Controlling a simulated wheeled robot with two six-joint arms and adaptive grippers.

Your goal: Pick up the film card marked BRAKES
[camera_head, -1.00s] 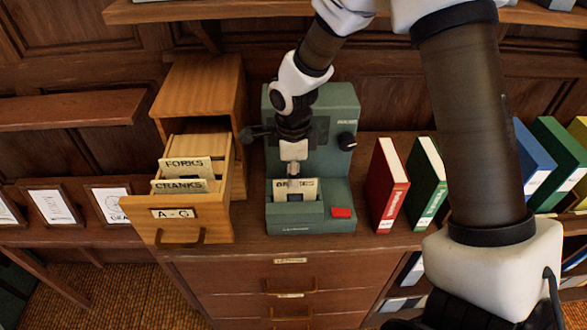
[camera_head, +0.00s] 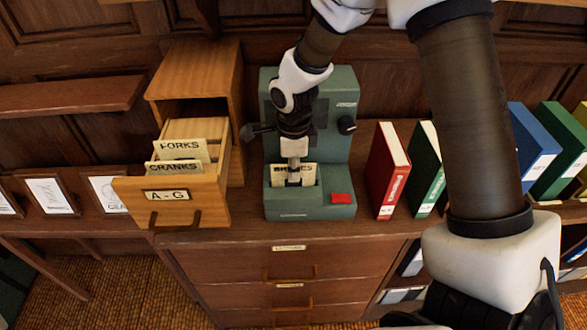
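The film card (camera_head: 309,171) stands upright in the front slot of the green reader machine (camera_head: 335,108). Its label starts with BR and ends with ES; the middle letters are behind my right gripper. My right gripper (camera_head: 293,178) points down at the card, its narrow fingertips overlapping the card's middle. I cannot tell whether the fingers are closed on it. My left gripper is not in view.
An open wooden drawer marked A-G (camera_head: 125,205) stands left of the machine with FORKS (camera_head: 181,149) and CRANKS (camera_head: 174,168) cards. Red (camera_head: 390,170) and green (camera_head: 429,172) binders stand to the right. A red button (camera_head: 341,198) is on the machine's base.

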